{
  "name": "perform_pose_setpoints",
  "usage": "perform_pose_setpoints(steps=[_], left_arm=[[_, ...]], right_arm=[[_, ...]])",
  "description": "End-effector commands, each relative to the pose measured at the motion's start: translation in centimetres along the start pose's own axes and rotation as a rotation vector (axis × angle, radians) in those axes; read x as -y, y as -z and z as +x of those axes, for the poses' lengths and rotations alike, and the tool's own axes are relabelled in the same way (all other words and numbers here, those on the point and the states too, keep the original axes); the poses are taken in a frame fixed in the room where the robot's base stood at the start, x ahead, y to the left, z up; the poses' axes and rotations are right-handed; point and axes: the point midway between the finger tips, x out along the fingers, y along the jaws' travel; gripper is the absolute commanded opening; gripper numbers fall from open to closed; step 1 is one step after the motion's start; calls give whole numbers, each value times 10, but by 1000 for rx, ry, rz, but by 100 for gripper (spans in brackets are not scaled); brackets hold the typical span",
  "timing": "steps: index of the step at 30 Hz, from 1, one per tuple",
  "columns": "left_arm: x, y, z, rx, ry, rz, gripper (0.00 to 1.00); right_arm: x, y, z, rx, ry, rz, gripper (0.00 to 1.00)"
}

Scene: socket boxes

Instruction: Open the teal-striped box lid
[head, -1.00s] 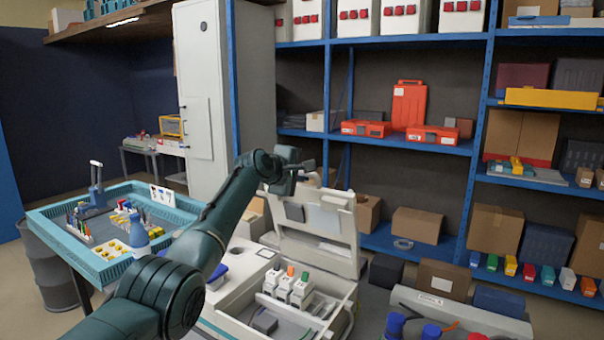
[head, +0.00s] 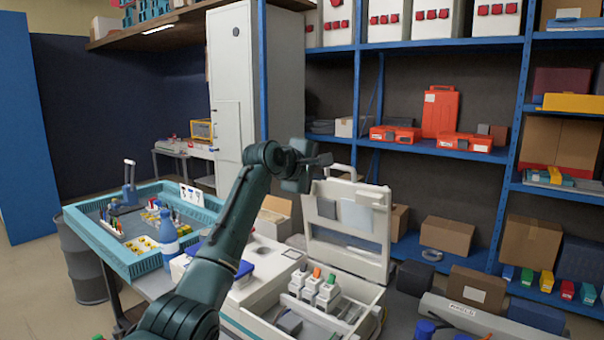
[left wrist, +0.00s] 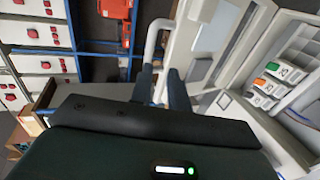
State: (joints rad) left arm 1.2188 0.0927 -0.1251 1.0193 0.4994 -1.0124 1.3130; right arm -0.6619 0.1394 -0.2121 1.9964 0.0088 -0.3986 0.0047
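The teal-striped box (head: 372,318) is a pale case with a teal stripe low on its front. Its lid (head: 347,247) stands raised and roughly upright at the back, so the inside shows. The white handle (head: 343,170) is on the lid's top edge. My left gripper (head: 322,160) is at the lid's upper left, close to the handle. In the left wrist view my left gripper (left wrist: 162,85) has its fingers apart, and the handle (left wrist: 151,48) runs down between them. Firm contact cannot be made out. My right gripper is not in view.
Several white blocks with coloured tops (head: 315,287) sit in the box. A teal tray (head: 135,268) with small parts and a blue bottle (head: 168,235) stand at the left. Blue shelving (head: 448,148) with boxes is behind the lid. A grey cabinet (head: 232,90) stands behind my arm.

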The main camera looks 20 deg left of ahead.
Motion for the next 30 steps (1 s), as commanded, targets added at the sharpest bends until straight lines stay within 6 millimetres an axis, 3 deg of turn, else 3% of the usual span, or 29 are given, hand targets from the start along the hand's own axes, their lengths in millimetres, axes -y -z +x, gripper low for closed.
perform_pose_setpoints(steps=[12,18,30], left_arm=[[1,0,-63,-1,-1,0,18],[1,0,-73,0,1,-1,18],[0,0,-73,0,1,0,18]], right_arm=[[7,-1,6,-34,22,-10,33],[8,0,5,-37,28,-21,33],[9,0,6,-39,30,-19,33]])
